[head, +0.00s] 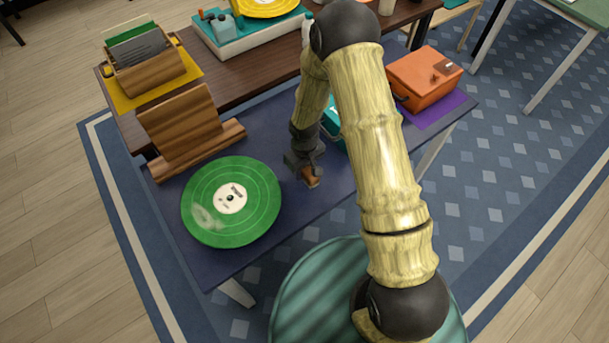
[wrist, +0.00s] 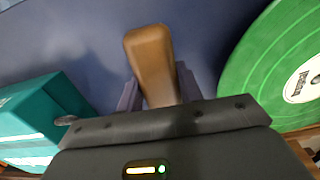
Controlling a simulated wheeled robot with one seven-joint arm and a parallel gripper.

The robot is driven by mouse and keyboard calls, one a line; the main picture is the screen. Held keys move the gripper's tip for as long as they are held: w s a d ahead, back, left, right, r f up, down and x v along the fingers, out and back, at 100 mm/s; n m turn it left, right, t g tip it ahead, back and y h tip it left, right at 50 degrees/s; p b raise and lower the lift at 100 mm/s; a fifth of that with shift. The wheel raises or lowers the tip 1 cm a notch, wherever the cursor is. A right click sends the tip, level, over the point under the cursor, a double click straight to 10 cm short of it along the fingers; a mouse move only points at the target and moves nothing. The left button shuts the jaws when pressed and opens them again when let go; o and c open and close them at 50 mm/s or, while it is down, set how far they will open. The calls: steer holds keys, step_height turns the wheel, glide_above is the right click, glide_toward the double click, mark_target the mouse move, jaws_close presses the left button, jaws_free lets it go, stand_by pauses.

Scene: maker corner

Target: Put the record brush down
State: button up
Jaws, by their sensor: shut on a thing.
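The record brush (head: 310,178) is a small brown wooden piece at my gripper's tip in the head view. In the wrist view the brush (wrist: 150,62) stands out between the two fingers. My gripper (head: 302,168) is shut on it, low over the dark blue mat (head: 262,262) on the table; the fingers also show in the wrist view (wrist: 152,92). I cannot tell whether the brush touches the mat. The green record (head: 258,212) lies flat to the left of my gripper in the head view, with a pale smudge on it.
A teal box (wrist: 35,110) is close beside my gripper, partly hidden by my arm in the head view. A wooden stand (head: 185,130) is behind the record. An orange case (head: 424,78) sits at the right on a purple mat. Clear mat lies in front of my gripper.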

mark_target(304, 176)
steer(key=shift+f, duration=2.1)
